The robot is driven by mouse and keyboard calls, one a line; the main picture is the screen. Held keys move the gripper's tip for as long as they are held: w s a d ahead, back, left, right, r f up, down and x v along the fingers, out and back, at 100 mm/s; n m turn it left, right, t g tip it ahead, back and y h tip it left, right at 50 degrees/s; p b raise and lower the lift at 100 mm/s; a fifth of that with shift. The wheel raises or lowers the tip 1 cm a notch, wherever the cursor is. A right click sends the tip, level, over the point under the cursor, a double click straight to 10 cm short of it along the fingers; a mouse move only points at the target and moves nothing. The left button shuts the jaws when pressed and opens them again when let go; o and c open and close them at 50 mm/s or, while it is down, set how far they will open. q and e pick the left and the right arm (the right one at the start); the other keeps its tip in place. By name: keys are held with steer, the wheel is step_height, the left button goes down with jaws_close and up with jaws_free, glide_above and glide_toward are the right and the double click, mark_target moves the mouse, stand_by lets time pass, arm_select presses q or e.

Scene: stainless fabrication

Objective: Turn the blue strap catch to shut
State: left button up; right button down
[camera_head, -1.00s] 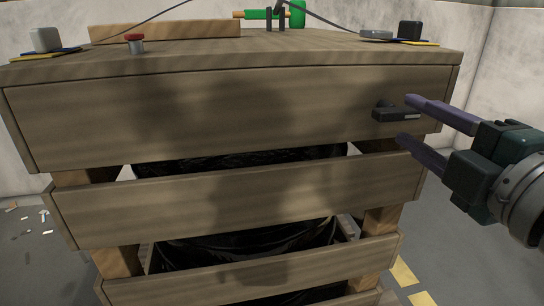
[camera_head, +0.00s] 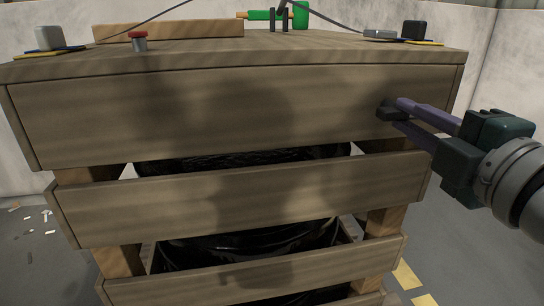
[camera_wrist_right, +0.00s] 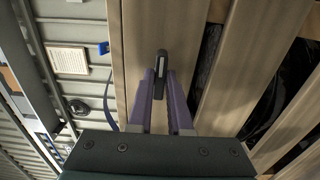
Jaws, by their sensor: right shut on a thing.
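The catch (camera_head: 389,112) is on the right part of the top front board (camera_head: 200,112) of a wooden slatted stand. It looks dark grey or black rather than blue. In the right wrist view the catch (camera_wrist_right: 161,66) is a dark bar with a pale stripe, lying lengthwise between the fingers. My right gripper (camera_head: 402,114) comes in from the right. Its two purple fingers are shut on the catch's handle, one on each side, and hide part of it in the head view. My left gripper is not in view.
A red-topped button (camera_head: 138,40) stands on the top near the front edge. A green tool (camera_head: 275,14) lies at the back. Small blocks on mats sit at both top corners. Black sheeting (camera_head: 240,246) shows between the slats.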

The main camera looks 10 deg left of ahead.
stand_by(0.5)
steer(key=m+p, duration=0.2)
steer(key=m, duration=0.2)
steer(key=shift+m, duration=0.3)
